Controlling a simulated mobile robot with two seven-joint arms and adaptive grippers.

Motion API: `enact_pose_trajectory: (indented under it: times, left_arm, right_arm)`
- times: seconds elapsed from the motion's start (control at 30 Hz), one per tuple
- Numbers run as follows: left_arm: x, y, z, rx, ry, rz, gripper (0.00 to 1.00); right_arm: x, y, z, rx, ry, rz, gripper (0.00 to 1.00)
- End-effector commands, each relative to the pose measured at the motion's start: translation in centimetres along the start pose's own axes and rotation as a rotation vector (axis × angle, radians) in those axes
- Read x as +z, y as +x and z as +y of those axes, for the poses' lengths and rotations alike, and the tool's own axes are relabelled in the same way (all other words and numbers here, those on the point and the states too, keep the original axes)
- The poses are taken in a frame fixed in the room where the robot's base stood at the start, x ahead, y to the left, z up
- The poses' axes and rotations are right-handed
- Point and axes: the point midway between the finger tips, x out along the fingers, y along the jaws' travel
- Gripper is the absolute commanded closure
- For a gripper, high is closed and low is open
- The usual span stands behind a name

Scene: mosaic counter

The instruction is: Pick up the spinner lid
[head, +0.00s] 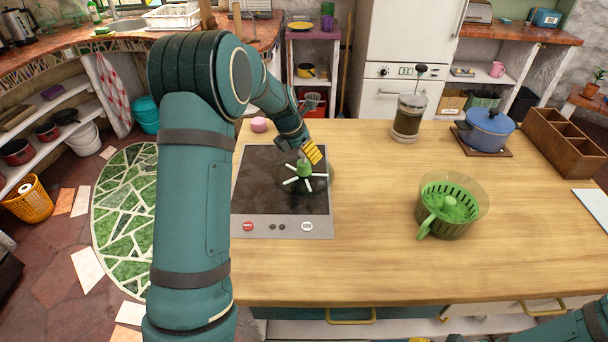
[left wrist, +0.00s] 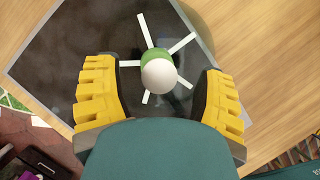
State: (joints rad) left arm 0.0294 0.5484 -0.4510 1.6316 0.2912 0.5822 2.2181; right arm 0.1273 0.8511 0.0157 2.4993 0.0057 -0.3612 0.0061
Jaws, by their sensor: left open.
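The spinner lid, with white spokes and a green knob, lies on the black cooktop in the head view (head: 304,182). Its clear disc is hard to make out. In the left wrist view the lid's white-topped green knob (left wrist: 158,72) stands between my fingers, with space on both sides. My left gripper (head: 312,152) has yellow fingers and is just over the lid; in the left wrist view (left wrist: 160,90) it is open and empty. The clear spinner bowl with its green basket (head: 450,210) stands apart to the right. My right gripper is out of view.
The cooktop (head: 255,205) lies on the wooden counter (head: 360,250). A pink object (head: 259,125) sits behind it. A French press (head: 408,118), a blue pot (head: 487,130) and a wooden box (head: 565,145) stand at the back right. The counter's front middle is clear.

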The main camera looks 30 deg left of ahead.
Motion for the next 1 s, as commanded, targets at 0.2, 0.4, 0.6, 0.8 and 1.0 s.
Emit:
enact_pose_trajectory:
  times: [0.2, 0.4, 0.6, 0.8, 1.0]
  left_arm:
    - [0.0, 2.5, 0.0, 0.001, -0.001, -0.001, 0.30]
    - [0.0, 2.4, 0.0, 0.001, 0.000, -0.001, 0.29]
    - [0.0, 2.4, 0.0, 0.000, 0.000, -0.001, 0.99]
    - [0.0, 2.4, 0.0, 0.001, 0.000, -0.001, 1.00]
    - [0.0, 2.4, 0.0, 0.001, 0.000, -0.002, 1.00]
  right_arm:
    - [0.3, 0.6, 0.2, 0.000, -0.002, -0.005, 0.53]
    - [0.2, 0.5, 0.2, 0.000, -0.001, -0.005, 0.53]
    - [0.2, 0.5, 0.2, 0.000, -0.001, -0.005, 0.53]
    - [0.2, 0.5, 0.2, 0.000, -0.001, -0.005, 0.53]
    - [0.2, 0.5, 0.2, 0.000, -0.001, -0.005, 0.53]
